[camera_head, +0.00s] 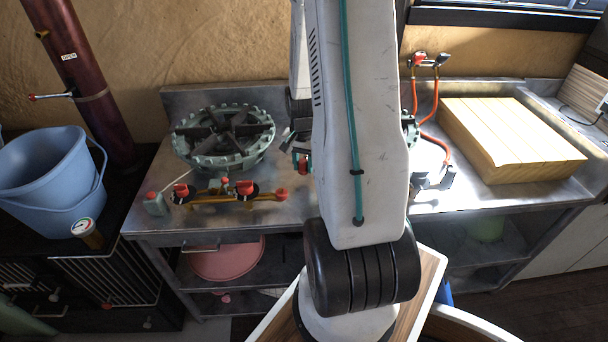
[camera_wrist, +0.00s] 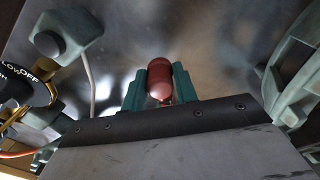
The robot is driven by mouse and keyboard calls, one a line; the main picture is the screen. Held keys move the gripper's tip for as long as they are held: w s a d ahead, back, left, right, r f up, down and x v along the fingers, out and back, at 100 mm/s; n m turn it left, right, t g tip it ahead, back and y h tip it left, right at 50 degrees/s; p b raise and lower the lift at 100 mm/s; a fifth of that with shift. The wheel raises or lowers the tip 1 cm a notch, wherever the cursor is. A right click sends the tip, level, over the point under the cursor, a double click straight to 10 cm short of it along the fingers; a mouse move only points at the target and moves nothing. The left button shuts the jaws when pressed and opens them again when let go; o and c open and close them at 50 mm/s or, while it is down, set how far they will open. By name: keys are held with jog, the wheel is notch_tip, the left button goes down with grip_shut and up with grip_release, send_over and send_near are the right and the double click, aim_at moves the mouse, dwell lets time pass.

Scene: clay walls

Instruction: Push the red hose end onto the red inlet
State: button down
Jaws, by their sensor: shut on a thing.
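My gripper (camera_head: 302,160) is over the steel bench, just right of the green burner. In the wrist view its teal fingers (camera_wrist: 159,88) are shut on a red cylindrical piece (camera_wrist: 159,76), which looks like the red hose end; the piece also shows as a small red patch in the head view (camera_head: 303,167). The brass manifold (camera_head: 232,198) with red-and-black knobs lies in front of the burner. A red fitting (camera_head: 281,194) at its right end may be the red inlet; it is apart from my gripper. The held piece's hose is mostly hidden by my arm.
The burner (camera_head: 224,137) stands left of my gripper. A teal box (camera_head: 155,203) with a cable is at the bench's left front. Orange hoses (camera_head: 434,100) hang from wall taps (camera_head: 430,60) on the right. A thick wooden board (camera_head: 510,137) fills the bench's right part.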

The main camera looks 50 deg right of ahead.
jog(key=shift+r, duration=1.25)
